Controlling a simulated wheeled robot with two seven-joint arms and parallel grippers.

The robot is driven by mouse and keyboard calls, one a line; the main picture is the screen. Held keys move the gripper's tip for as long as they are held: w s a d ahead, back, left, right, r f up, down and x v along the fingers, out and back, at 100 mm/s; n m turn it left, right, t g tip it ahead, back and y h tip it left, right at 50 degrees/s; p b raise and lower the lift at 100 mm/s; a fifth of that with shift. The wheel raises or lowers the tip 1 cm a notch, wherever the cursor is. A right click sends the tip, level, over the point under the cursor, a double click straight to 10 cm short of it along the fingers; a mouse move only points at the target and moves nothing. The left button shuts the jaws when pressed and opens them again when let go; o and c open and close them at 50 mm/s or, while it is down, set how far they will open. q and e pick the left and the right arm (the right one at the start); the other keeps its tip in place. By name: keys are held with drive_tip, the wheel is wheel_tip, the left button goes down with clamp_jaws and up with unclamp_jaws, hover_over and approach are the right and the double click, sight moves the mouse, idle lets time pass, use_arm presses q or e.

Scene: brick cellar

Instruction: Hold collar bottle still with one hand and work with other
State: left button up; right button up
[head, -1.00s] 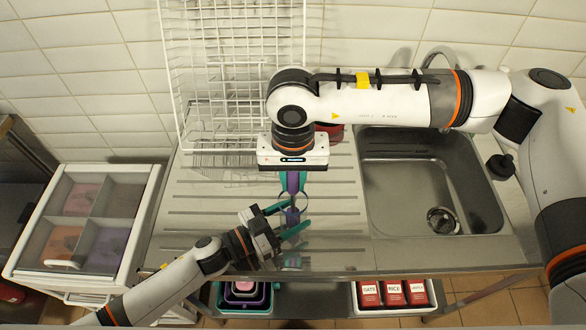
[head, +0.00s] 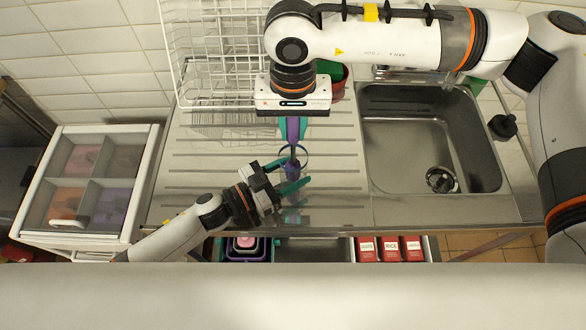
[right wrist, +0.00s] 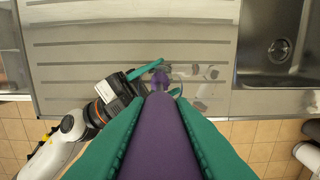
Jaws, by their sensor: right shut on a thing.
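My right gripper (right wrist: 155,140) is shut on a long purple object (right wrist: 158,130), its teal fingers on either side of it. In the head view it points from the right gripper (head: 293,128) down toward my left gripper (head: 287,174). Between the left gripper's teal fingers is a small purple thing (head: 292,170), probably the collar bottle, with a thin bluish ring around its upper end. It also shows in the right wrist view (right wrist: 160,79). A dark, thin part shows between the two purple things; whether they touch is unclear. Whether the left fingers press on the bottle is also unclear.
A steel drainboard (head: 215,180) lies under both grippers, with a sink (head: 425,135) at right. A white wire rack (head: 215,60) stands behind. A red and green container (head: 332,76) is partly hidden by my right arm. A divided box (head: 90,180) is at left. The left drainboard is clear.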

drive_tip(key=shift+r, duration=6.05)
use_arm(q)
drive_tip(key=o, duration=1.1)
drive_tip(key=shift+a, duration=0.1)
drive_tip(key=v, duration=1.2)
